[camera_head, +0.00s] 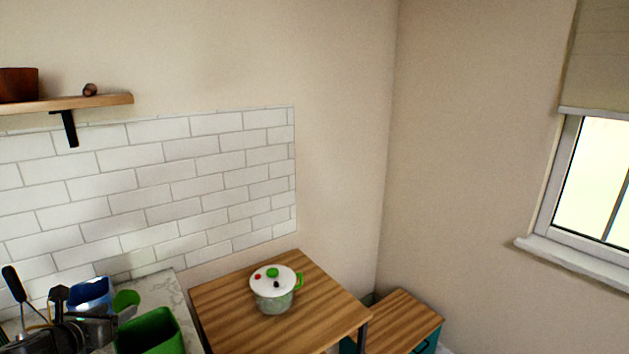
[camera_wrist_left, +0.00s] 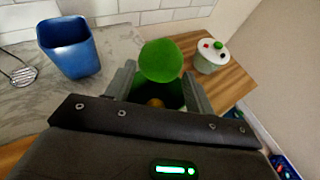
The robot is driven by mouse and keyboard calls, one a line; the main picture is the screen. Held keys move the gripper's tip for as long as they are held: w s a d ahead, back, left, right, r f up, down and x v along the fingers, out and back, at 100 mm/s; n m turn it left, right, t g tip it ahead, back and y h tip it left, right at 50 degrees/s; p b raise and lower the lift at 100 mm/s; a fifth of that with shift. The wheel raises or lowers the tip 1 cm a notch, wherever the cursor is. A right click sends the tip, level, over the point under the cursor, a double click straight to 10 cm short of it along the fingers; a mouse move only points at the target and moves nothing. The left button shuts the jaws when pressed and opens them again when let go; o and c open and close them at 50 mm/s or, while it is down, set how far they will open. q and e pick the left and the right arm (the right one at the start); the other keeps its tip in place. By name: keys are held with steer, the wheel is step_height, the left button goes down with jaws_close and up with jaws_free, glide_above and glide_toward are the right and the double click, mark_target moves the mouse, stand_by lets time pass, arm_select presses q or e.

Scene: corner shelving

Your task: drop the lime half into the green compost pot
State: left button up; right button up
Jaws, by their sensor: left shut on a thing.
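My left gripper (camera_head: 118,311) comes in from the lower left and is shut on the green lime half (camera_head: 125,299). In the left wrist view the lime half (camera_wrist_left: 161,60) shows as a round green disc between the two fingers (camera_wrist_left: 160,84). The green compost pot (camera_head: 152,334) stands on the marble counter, just right of and below the lime half in the head view. In the left wrist view its dark green inside (camera_wrist_left: 172,97) shows below the lime half, with a small brownish thing in it. My right gripper is not in view.
A blue container (camera_head: 91,291) stands on the counter behind the gripper; it also shows in the left wrist view (camera_wrist_left: 70,48), near a wire utensil (camera_wrist_left: 18,70). A white-lidded pot (camera_head: 273,291) stands on the wooden top to the right. A wall shelf (camera_head: 105,100) hangs above.

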arm_select(q)
step_height(320, 180, down, 6)
steer(key=b, duration=0.4)
steer(key=shift+d, duration=0.1)
steer(key=o, duration=1)
steer(key=shift+o, duration=0.2)
steer(key=shift+s, duration=0.1)
steer(key=b+v, duration=0.1)
steer(key=v, duration=0.9)
steer(key=shift+s+r, duration=0.2)
steer(key=shift+s, duration=0.1)
